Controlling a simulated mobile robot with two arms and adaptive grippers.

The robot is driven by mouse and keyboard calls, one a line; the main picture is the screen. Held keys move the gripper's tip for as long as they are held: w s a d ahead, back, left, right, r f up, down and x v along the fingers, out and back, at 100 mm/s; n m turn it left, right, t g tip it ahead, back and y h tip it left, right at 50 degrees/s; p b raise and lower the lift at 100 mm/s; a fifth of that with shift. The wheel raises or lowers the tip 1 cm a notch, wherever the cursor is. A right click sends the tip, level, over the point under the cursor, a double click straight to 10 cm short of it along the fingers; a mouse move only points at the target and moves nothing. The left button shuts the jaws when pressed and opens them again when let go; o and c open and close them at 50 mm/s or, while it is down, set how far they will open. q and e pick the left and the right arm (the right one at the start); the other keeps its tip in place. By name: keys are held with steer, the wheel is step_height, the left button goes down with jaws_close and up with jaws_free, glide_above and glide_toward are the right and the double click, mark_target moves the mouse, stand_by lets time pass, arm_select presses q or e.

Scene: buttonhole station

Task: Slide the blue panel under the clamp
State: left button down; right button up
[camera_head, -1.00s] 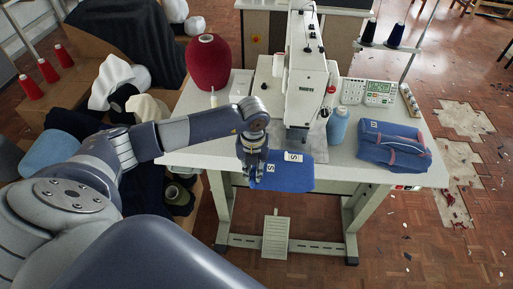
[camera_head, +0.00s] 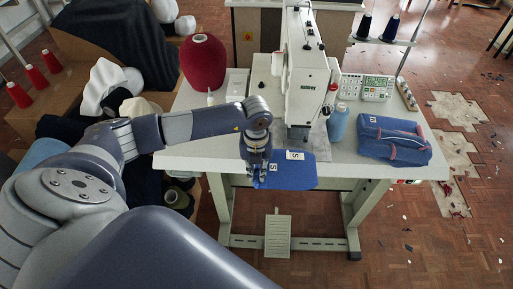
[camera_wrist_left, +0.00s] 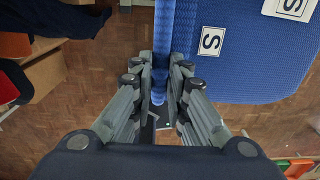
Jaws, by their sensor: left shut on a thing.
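The blue panel (camera_head: 292,174) lies at the front edge of the sewing table, its front part over the edge, with white "S" labels on it. My left gripper (camera_head: 259,181) is shut on the panel's left edge. In the left wrist view the gripper (camera_wrist_left: 160,88) pinches a blue strip of fabric between its fingers, and the panel (camera_wrist_left: 250,60) spreads to the right. The clamp area under the white sewing machine (camera_head: 306,85) lies behind the panel; the clamp itself is too small to make out. My right gripper is not in view.
A blue bottle (camera_head: 338,122) and a folded blue bundle (camera_head: 393,140) stand on the table (camera_head: 195,152) to the right. A red thread cone (camera_head: 203,62) stands at the back left. A pedal (camera_head: 277,236) is on the floor below.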

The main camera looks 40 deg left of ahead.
arm_select(q)
steer(key=shift+w+a, duration=0.3)
steer(key=shift+w, duration=0.25)
steer(key=shift+w+a+f+b, duration=0.1)
steer(key=shift+w+a+b, duration=0.4)
steer(key=shift+w, duration=0.25)
steer(key=shift+w+a+b, duration=0.4)
steer(key=shift+w+b, duration=0.05)
steer(key=shift+w, duration=0.3)
steer(key=shift+w+a+b, duration=0.5)
steer(key=shift+w+b, duration=0.05)
steer(key=shift+w, duration=0.2)
steer(key=shift+w+a+b, duration=0.45)
steer(key=shift+w+b, duration=0.05)
steer(key=shift+w, duration=0.25)
steer(key=shift+w+a+b, duration=0.55)
steer(key=shift+w+b, duration=0.05)
steer(key=shift+w, duration=0.25)
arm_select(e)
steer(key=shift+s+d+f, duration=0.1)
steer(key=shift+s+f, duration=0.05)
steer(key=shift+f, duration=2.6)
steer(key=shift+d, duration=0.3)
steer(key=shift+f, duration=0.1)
